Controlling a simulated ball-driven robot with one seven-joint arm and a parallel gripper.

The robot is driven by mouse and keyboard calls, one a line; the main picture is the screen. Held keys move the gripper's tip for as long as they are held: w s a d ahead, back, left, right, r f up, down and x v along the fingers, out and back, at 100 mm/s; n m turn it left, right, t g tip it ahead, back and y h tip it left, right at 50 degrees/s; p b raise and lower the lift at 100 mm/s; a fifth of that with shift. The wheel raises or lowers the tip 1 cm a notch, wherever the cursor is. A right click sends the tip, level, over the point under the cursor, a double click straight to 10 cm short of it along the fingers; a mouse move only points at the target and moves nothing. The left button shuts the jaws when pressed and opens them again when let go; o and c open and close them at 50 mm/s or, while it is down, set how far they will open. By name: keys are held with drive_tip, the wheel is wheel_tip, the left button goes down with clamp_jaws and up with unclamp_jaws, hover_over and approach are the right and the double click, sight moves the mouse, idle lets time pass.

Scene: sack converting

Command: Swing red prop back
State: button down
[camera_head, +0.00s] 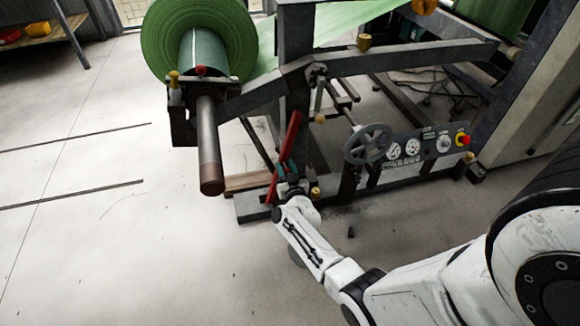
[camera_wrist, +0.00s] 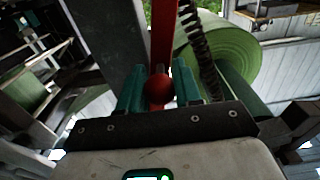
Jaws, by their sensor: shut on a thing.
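The red prop (camera_head: 285,150) is a long thin red bar beside the dark upright of the roll stand, tilted with its upper end to the right. My gripper (camera_head: 283,172) is at the prop's middle to lower part, at the end of my white arm. In the wrist view the prop (camera_wrist: 163,42) runs down from the top edge to a red ball-like knob (camera_wrist: 159,88). The teal fingers of my gripper (camera_wrist: 159,90) are on either side of that knob and shut on it. Part of the prop is hidden behind the gripper.
A large green roll (camera_head: 150,40) sits on a shaft (camera_head: 208,140) that juts out left of the prop. A handwheel (camera_head: 368,143) and a control panel (camera_head: 415,150) with a red button are close on the right. The floor at left is mostly clear.

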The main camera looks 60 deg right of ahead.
drive_tip(key=shift+s+d+f, duration=0.1)
drive_tip(key=shift+s+d, duration=0.05)
drive_tip(key=shift+s, duration=0.1)
drive_tip(key=c, duration=0.9)
unclamp_jaws()
drive_tip(key=shift+o, duration=0.2)
drive_tip(key=shift+s+a, duration=0.15)
drive_tip(key=shift+a, duration=0.1)
drive_tip(key=p+v, duration=0.4)
drive_tip(key=v, duration=0.6)
drive_tip(key=shift+p, duration=0.4)
